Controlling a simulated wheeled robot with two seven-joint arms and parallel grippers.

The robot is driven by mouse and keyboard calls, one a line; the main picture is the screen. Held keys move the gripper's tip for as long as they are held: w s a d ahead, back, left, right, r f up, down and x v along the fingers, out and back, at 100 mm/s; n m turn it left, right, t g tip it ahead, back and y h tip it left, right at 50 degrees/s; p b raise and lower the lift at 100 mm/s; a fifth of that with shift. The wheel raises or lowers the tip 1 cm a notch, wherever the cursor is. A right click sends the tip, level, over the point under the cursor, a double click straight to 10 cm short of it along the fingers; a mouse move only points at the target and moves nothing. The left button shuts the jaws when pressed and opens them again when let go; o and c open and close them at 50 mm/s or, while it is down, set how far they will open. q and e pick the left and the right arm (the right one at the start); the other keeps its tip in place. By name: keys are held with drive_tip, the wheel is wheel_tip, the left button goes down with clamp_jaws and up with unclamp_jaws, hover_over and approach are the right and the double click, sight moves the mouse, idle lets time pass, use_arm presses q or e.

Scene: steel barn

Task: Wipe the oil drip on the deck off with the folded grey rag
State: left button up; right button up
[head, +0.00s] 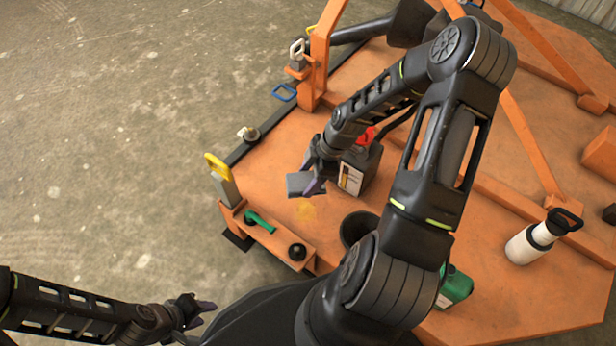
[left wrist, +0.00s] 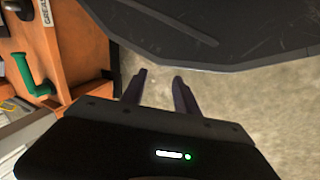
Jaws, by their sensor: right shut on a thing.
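The folded grey rag (head: 299,184) is in my right gripper (head: 314,183), which is shut on it. It is held over the orange deck (head: 279,163), close to the oil drip; I cannot tell whether it touches the deck. The oil drip (head: 305,210) is a small yellowish patch just below the rag in the head view. My left gripper (head: 203,312) is open and empty, out over the concrete floor off the deck. Its two fingers also show apart in the left wrist view (left wrist: 160,90).
A dark can with a red cap (head: 358,165) stands right beside my right gripper. A black bucket (head: 358,229) is near the drip. A green bottle (head: 455,287) and a white sprayer (head: 530,242) stand to the right. A green handle (head: 260,221) and yellow handle (head: 217,165) line the deck's edge.

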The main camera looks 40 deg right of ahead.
drive_tip(key=shift+f, duration=0.1)
wheel_tip(320, 180, down, 4)
drive_tip(key=b, duration=0.4)
drive_tip(key=shift+f, duration=0.25)
drive_tip(key=shift+f+b, duration=0.55)
drive_tip(key=shift+f, duration=0.05)
drive_tip(key=shift+f+b, duration=0.35)
drive_tip(key=shift+f, duration=0.15)
drive_tip(key=shift+a, duration=0.1)
drive_tip(key=shift+s+a+r, duration=0.1)
drive_tip(key=shift+s+a, duration=0.2)
drive_tip(key=shift+a, duration=0.55)
drive_tip(key=shift+s+a+r, duration=0.1)
drive_tip(key=shift+s+a, duration=0.15)
drive_tip(key=shift+a, duration=0.6)
